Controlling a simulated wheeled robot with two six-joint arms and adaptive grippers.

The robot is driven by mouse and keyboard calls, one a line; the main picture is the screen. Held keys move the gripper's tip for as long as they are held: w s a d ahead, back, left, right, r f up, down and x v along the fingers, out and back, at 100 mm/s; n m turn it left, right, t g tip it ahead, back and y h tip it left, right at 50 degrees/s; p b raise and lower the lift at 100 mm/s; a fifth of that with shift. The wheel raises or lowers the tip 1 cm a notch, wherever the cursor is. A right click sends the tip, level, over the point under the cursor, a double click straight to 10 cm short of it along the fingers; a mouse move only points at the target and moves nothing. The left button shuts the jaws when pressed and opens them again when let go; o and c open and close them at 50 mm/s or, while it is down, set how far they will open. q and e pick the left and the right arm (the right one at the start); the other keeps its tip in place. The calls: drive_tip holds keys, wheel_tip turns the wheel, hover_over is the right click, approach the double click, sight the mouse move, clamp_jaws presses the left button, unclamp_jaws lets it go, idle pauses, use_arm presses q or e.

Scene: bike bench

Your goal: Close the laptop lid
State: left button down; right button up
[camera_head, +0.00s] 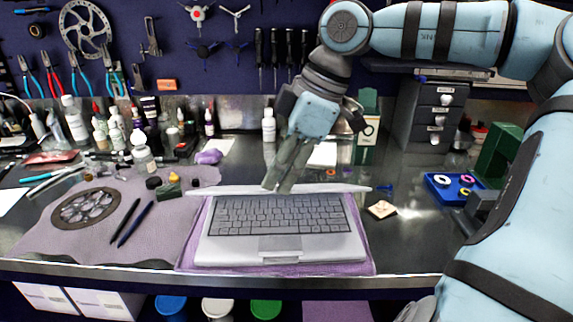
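A white laptop (281,246) sits on a purple cloth at the front middle of the bench, its keyboard (280,214) facing up. Its lid (340,188) shows as a thin pale strip along the back of the keyboard, almost edge-on to the camera, so its exact angle is hard to tell. My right gripper (278,188) reaches down from above with its fingers together and nothing seen between them. Its fingertips overlap the lid's edge left of the middle; whether they touch it cannot be told. My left gripper is out of view.
A grey mat (60,235) with a disc (87,207) and two dark pens (135,224) lies left. A blue tray (440,190) with rings and a small beige piece (382,209) lie right. Bottles and a drawer unit (432,120) stand behind.

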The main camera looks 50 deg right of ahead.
drive_tip(key=v, duration=1.2)
drive_tip(key=shift+s+f, duration=0.1)
drive_tip(key=shift+c, duration=0.6)
